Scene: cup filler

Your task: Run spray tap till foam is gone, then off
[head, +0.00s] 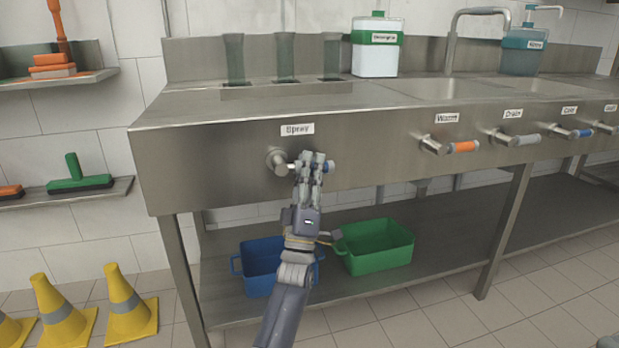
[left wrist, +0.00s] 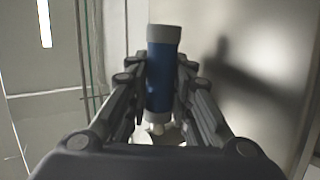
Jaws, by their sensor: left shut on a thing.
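The spray tap handle is on the front panel of the steel counter, below the "Spray" label (head: 297,129). Its round metal base (head: 277,160) shows left of my gripper. My left gripper (head: 311,165) is shut on the handle, which is mostly hidden in the head view. In the left wrist view the handle (left wrist: 160,75) is blue with grey ends and stands between the two fingers. Three upright translucent cups (head: 284,57) stand in a row at the back of the counter above the tap. I cannot make out any water or foam there.
More labelled taps line the panel to the right, the nearest with an orange handle (head: 465,146). A blue crate (head: 262,287) and a green crate (head: 376,267) sit on the lower shelf. A detergent dispenser (head: 375,62) stands on the counter. Yellow cones (head: 132,319) stand at lower left.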

